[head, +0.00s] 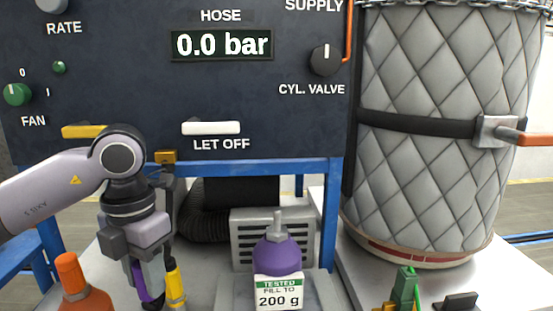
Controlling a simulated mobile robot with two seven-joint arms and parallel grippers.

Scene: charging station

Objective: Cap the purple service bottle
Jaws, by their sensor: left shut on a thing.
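The purple service bottle (280,256) stands upright at the front centre. A grey valve stem (278,225) sticks up from its top, bare. Its label (278,291) reads "TESTED FILL TO 200 g". My left gripper (150,294) points down, left of the bottle and apart from it. It is shut on a purple piece (143,283), which shows only in part between the fingers; I cannot tell its full shape. The fingertips are close to the lower picture edge. My right gripper is not in view.
An orange bottle (80,289) stands left of my left gripper, and a yellow object (175,284) is just right of it. A grey vented box (243,238) is behind the purple bottle. A quilted cylinder (440,130) and a green fixture (406,287) are at right.

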